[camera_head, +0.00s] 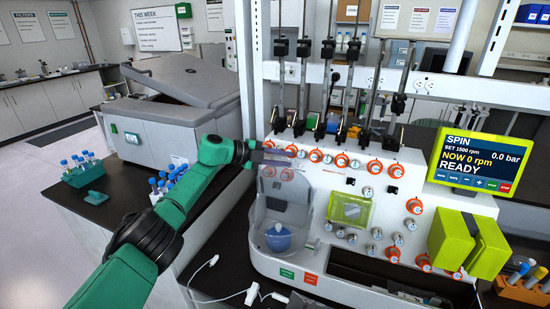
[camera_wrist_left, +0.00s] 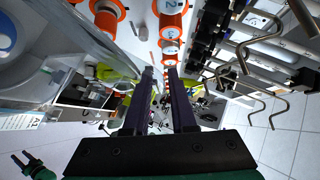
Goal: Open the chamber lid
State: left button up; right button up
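The clear chamber lid (camera_head: 288,186) is a see-through panel at the left front of the white cell processor (camera_head: 335,262). The chamber (camera_head: 263,215) behind and below it holds a blue-domed part (camera_head: 278,239). My left gripper (camera_head: 283,157) is at the lid's upper edge; I cannot tell whether it touches. In the left wrist view its two dark fingers (camera_wrist_left: 160,72) stand apart, with no clear object between them. The clear lid edge (camera_wrist_left: 95,42) runs just left of them. My right gripper (camera_wrist_left: 21,155) shows small at the lower left there, its fingers apart.
Orange-ringed knobs (camera_head: 341,160) and tall dark clamps (camera_head: 327,90) stand close right of the left gripper. A screen (camera_head: 474,160) reads READY, 0 rpm. A grey centrifuge (camera_head: 165,130) and tube racks (camera_head: 84,172) are at left. White cables (camera_head: 250,294) lie in front.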

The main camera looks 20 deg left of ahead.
pick_arm(q)
jog(key=b+v, duration=0.4)
jog(key=v, duration=1)
jog(key=shift+a+b, duration=0.2)
jog(key=shift+b, duration=0.2)
jog(key=shift+s+r, duration=0.1)
